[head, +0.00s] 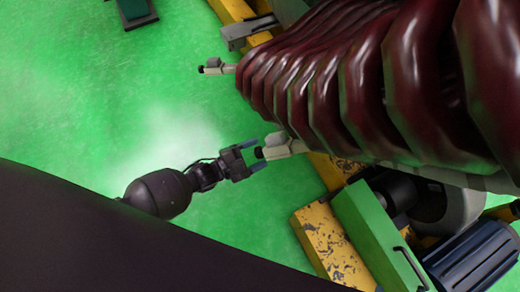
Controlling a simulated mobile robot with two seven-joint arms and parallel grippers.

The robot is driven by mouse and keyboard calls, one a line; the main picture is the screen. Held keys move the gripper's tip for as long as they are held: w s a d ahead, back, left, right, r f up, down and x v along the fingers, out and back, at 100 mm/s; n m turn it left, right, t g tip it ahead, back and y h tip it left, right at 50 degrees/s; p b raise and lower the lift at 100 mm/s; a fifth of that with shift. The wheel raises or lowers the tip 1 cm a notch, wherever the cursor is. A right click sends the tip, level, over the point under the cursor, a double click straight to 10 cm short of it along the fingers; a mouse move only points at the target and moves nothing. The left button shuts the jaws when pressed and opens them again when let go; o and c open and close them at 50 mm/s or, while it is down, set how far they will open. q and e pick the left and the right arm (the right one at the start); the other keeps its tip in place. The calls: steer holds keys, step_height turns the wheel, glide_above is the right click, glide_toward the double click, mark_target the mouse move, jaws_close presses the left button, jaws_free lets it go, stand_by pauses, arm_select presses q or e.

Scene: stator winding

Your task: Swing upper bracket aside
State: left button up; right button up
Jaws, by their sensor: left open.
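A light grey bracket (284,148) with a black knob at its tip sticks out from the lower left side of the dark red stator winding (350,75). A second bracket (217,69), similar and also black-tipped, sticks out higher up on the same side. I cannot tell for certain which one is the upper bracket. My left gripper (256,156) comes in from the left and is open. Its blue-tipped fingers are on either side of the first bracket's black knob. I cannot tell whether they touch it. My right gripper is not in view.
Yellow and green machine parts (370,230) with a dark handle stand below the winding, next to a blue ribbed motor (470,262). A grey metal arm (248,32) and a yellow beam are at the top. The green floor (110,100) at left is mostly clear.

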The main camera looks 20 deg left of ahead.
arm_select(q)
steer(key=shift+w+d, duration=0.5)
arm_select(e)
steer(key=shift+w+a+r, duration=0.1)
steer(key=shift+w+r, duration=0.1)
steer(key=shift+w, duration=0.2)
arm_select(q)
steer(key=shift+c, duration=0.3)
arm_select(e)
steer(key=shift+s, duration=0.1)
